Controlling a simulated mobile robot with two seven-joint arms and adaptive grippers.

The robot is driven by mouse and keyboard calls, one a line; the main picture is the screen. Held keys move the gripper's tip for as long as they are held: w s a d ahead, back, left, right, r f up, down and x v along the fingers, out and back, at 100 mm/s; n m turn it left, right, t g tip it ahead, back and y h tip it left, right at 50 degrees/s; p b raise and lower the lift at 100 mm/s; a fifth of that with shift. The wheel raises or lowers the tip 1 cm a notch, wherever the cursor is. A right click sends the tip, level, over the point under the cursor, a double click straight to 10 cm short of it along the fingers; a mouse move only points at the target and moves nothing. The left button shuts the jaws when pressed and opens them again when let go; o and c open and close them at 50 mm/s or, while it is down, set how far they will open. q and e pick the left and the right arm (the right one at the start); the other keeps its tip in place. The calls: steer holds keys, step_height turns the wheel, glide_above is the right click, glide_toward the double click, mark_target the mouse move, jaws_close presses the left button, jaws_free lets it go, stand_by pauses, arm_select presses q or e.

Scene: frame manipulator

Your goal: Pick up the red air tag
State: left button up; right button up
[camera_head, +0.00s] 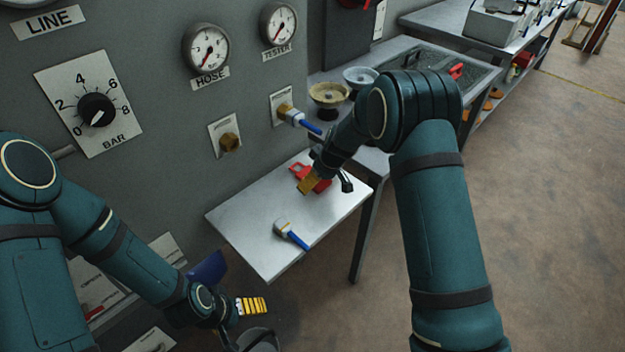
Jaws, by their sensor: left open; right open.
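A red tag-like piece (298,169) lies on the grey shelf (245,222) fixed to the panel. It is partly hidden by my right gripper (328,185), which reaches down over it from the right. More red shows beside the yellow finger pad, between the fingers. The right gripper is open, one finger on each side of this red part; whether it touches it I cannot tell. My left gripper (251,322) is open and empty, low in front of the panel and below the shelf.
A white fitting with a blue end (291,236) lies on the shelf's front part. A similar one (298,118) sits in the panel's upper brass port. Two bowls (327,94) and a red item (456,70) are on the table behind. Floor at right is clear.

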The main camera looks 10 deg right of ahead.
steer(key=shift+f, duration=0.2)
steer(key=c, duration=1.1)
steer(key=shift+c, duration=0.2)
